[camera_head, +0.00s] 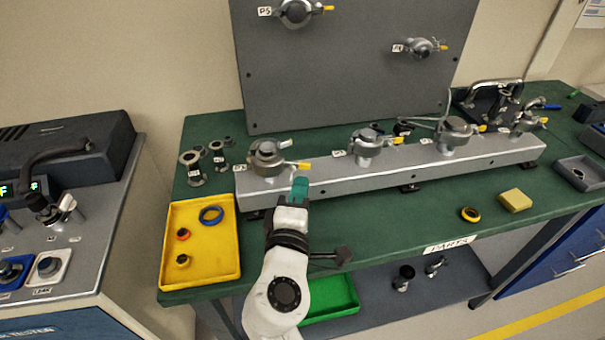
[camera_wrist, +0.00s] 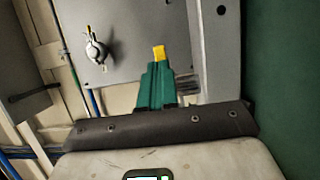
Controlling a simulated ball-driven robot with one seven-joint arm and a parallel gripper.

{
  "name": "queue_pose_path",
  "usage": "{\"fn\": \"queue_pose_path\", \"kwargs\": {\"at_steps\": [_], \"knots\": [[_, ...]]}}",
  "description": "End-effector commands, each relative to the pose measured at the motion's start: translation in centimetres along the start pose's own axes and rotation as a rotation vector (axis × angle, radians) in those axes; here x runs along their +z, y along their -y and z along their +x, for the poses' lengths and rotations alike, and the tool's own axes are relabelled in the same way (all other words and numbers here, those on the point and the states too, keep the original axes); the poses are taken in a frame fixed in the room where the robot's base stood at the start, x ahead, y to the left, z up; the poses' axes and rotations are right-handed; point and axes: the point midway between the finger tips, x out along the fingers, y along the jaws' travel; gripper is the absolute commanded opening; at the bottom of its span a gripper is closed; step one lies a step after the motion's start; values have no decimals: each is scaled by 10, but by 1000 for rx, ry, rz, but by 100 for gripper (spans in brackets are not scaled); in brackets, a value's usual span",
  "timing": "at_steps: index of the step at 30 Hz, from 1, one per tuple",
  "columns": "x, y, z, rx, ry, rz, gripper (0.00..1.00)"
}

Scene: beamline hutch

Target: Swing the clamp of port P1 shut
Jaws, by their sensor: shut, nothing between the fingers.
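The leftmost port (camera_head: 268,150) on the grey bar appears to be P1; its small label (camera_head: 240,168) is hard to read. Its metal clamp sits around the port. A grey arm (camera_head: 286,144) and a yellow-tipped lever (camera_head: 303,166) stick out to the right, with a gap between them. My gripper (camera_head: 299,185) has teal fingers, is shut and empty, and is just in front of and below the yellow tip. In the wrist view, the yellow tip (camera_wrist: 159,53) shows right beyond the shut fingers (camera_wrist: 155,85); I cannot tell whether they touch.
The bar (camera_head: 330,181) carries several other clamped ports to the right. A yellow tray (camera_head: 228,250) with rings lies left of my arm. Loose fittings (camera_head: 194,158) stand left of the bar. A grey panel (camera_head: 350,80) rises behind. Green table is clear in front of the bar's middle.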

Motion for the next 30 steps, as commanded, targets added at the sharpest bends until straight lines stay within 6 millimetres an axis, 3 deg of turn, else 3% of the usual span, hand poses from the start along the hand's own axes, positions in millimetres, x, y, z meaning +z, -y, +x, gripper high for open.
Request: {"fn": "queue_pose_path", "kwargs": {"at_steps": [7,23,30], "knots": [[0,-1,29,0,1,-1,0],[1,0,37,-1,-9,-1,0],[8,0,56,0,-125,0,0]]}}
